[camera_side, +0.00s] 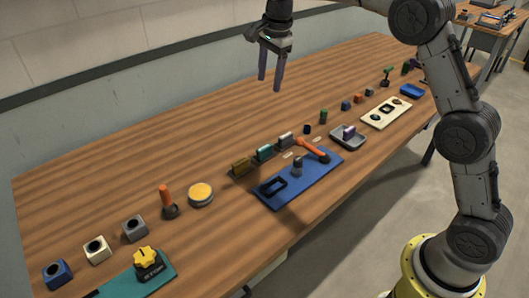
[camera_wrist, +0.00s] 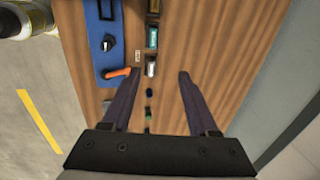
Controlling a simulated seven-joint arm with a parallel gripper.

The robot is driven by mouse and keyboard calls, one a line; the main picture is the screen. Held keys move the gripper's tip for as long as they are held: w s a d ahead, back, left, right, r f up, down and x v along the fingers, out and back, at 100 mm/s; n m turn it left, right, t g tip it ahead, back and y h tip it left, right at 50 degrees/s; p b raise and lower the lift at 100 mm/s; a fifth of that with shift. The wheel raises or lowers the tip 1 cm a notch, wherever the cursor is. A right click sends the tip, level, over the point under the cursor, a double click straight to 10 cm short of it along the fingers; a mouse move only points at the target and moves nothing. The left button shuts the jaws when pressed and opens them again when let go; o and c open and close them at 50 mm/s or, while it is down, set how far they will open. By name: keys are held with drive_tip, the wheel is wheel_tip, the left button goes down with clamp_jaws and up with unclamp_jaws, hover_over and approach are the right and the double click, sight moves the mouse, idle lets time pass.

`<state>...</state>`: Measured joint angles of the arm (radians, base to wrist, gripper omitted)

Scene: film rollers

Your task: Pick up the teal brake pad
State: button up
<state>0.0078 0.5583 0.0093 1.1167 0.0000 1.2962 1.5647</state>
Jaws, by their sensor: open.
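The teal brake pad (camera_side: 265,153) is a small block on the wooden table, in a short row between a brown-gold block (camera_side: 241,167) and a pale grey block (camera_side: 286,140). It also shows in the wrist view (camera_wrist: 153,39), near the top, beside the blue mat. My gripper (camera_side: 270,86) is open and empty, high above the table, up and behind the row in the side view. In the wrist view its two fingers (camera_wrist: 160,85) stand wide apart, with the pale block and table between and beyond them.
A blue mat (camera_side: 286,200) with a dark frame, a grey knob and an orange-handled tool lies in front of the row. A grey tray (camera_side: 348,143) and cream plate (camera_side: 376,121) stand to the right. Cubes, an orange-handled item and a yellow disc (camera_side: 201,191) stand left.

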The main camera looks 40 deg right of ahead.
wheel_tip(320, 180, down, 7)
drive_tip(key=w+g, duration=0.1)
drive_tip(key=w, duration=0.2)
hover_over(264, 147)
drive_tip(key=shift+g, duration=0.4)
drive_tip(key=f, duration=1.2)
drive_tip(key=shift+w+d, duration=0.1)
drive_tip(key=shift+w, duration=0.1)
drive_tip(key=shift+s+f, duration=0.2)
drive_tip(key=shift+f, duration=2.9)
clamp_jaws()
